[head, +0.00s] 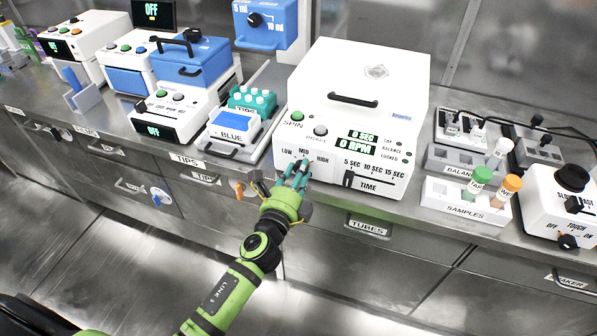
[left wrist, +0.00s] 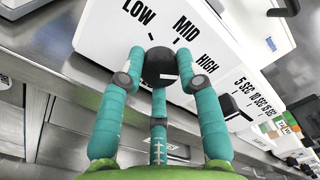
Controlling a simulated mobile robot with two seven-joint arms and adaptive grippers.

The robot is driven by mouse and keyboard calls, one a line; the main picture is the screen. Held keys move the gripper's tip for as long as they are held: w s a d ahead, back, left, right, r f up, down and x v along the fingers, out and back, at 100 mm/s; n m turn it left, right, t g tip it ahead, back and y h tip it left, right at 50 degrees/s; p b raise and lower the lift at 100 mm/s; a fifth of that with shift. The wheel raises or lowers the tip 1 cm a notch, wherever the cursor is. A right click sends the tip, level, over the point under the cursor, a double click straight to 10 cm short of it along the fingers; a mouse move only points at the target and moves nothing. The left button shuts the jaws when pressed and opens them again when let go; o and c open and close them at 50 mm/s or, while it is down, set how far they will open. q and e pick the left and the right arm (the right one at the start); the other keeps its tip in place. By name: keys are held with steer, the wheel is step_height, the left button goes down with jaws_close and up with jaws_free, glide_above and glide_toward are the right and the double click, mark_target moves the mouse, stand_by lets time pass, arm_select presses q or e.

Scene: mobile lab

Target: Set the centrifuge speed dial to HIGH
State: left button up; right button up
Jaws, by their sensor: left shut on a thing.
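The white centrifuge (head: 365,70) stands on the steel bench, with SPIN and BRAKE buttons and a display reading 0 SEC and 0 RPM. Its speed dial, a black knob (left wrist: 160,64), sits below the LOW, MID and HIGH labels. My left gripper (head: 297,174) is at the centrifuge's front face. In the left wrist view, its teal fingers (left wrist: 160,80) are shut around the dial. The fingers cover much of the knob, and I cannot tell which mark it points to. My right gripper is not in view.
The TIME slider (head: 348,179) is just right of the dial. A SAMPLES rack (head: 465,205) with capped tubes stands to the right. Drawers line the bench front.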

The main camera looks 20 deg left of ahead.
arm_select(q)
steer(key=shift+r+m, duration=0.15)
steer(key=shift+m, duration=0.25)
steer(key=o, duration=1.1)
steer(key=shift+w, duration=0.1)
steer(key=shift+o, duration=0.2)
steer(key=s, duration=1.2)
steer(key=shift+a, duration=0.25)
